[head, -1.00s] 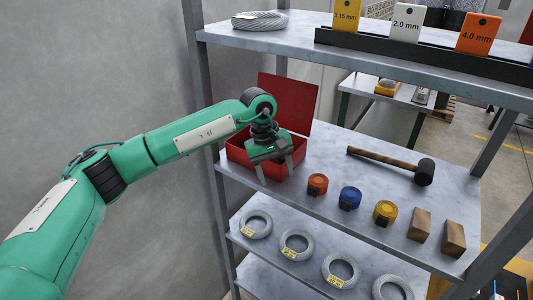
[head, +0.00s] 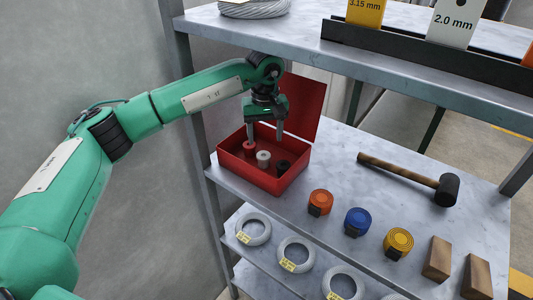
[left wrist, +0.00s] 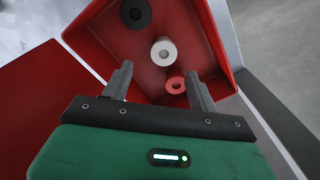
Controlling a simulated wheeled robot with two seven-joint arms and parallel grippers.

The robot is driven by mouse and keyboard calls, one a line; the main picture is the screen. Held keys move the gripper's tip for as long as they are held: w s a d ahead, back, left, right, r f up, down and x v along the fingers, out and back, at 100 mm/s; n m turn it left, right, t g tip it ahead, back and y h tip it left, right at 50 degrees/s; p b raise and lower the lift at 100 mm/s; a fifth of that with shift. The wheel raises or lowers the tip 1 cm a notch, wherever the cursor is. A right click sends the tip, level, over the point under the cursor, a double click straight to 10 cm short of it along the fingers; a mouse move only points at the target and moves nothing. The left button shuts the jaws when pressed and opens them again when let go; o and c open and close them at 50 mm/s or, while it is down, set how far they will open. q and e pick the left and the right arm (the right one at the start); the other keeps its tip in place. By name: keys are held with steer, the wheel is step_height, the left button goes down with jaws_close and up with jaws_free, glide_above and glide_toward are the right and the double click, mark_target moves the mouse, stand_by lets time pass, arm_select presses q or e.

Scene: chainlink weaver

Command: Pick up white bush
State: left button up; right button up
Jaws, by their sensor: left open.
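The white bush (head: 263,158) stands in the open red box (head: 270,182), between a red bush (head: 249,149) and a black bush (head: 283,166). My left gripper (head: 265,138) is open and empty above the box, with its fingers pointing down. In the left wrist view the white bush (left wrist: 164,52) shows beyond the fingertips, a little right of the middle between them. The red bush (left wrist: 175,84) is nearer the right finger, and the black bush (left wrist: 135,13) is farther off. My right gripper is not in view.
The box's raised lid (head: 305,105) stands behind the gripper. The upper shelf (head: 400,65) overhangs at the right. A mallet (head: 415,178), tape rolls (head: 357,221) and wooden blocks (head: 437,258) lie right of the box. Grey rings (head: 296,253) lie on the shelf below.

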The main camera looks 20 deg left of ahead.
mark_target(264, 155)
arm_select(q)
steer(key=shift+s+f+p, duration=0.35)
steer(key=shift+f+p, duration=0.35)
steer(key=shift+f, duration=0.1)
steer(key=shift+a+f+p, duration=0.1)
steer(key=shift+f+p, duration=0.15)
steer(key=shift+p, duration=0.1)
step_height(264, 155, down, 4)
steer(key=p, duration=0.2)
steer(key=shift+r+p, duration=0.1)
steer(key=shift+p, duration=0.3)
steer(key=shift+f, duration=0.45)
arm_select(e)
steer(key=r, duration=0.3)
steer(key=s+r, duration=0.1)
steer(key=r, duration=0.1)
steer(key=shift+d+r, duration=0.15)
arm_select(q)
steer(key=c, duration=1)
